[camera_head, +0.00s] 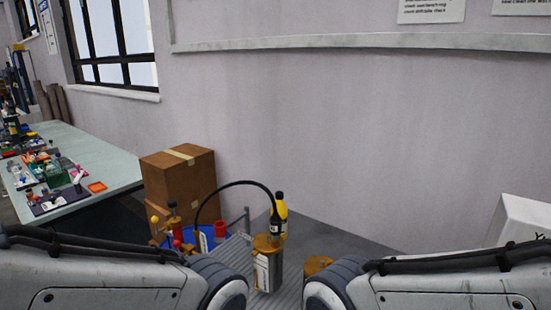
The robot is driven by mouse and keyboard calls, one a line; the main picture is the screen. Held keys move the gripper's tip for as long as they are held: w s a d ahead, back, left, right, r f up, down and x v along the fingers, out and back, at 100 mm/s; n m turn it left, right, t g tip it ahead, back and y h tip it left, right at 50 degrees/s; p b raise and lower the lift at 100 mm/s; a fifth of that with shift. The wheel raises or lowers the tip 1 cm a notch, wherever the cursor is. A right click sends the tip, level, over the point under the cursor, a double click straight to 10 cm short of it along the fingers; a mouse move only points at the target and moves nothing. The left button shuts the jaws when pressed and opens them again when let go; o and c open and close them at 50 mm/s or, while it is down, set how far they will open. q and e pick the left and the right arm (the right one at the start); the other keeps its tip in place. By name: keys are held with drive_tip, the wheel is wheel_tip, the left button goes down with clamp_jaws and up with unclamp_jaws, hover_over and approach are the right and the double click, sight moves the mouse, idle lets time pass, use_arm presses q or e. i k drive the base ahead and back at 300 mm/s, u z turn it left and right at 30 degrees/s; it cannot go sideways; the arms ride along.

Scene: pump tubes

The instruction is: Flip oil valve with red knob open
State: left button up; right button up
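I cannot pick out an oil valve with a red knob for sure. Small red parts (220,229) show among blue and orange pieces in front of the cardboard box, too small to tell apart. A metal canister (268,270) with an orange-brown top and a white label stands near the lower middle. A black hose (236,183) arches from it to the left, down to the cluster of small parts. My left and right arms fill the bottom corners. Neither gripper shows.
A cardboard box (178,178) stands left of the canister. A yellow bottle (282,208) with a black cap is right behind the canister. A second orange-brown top (317,265) is partly hidden by my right arm. A cluttered workbench (108,152) is at left, a white box (520,222) at right.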

sight(177, 243)
drive_tip(key=u, duration=0.7)
drive_tip(key=k, duration=0.65)
drive_tip(key=u, duration=0.65)
drive_tip(key=i, duration=0.75)
drive_tip(key=u, duration=0.65)
drive_tip(key=i, duration=0.7)
drive_tip(key=z, duration=0.65)
drive_tip(key=i, duration=0.9)
drive_tip(key=z, duration=0.8)
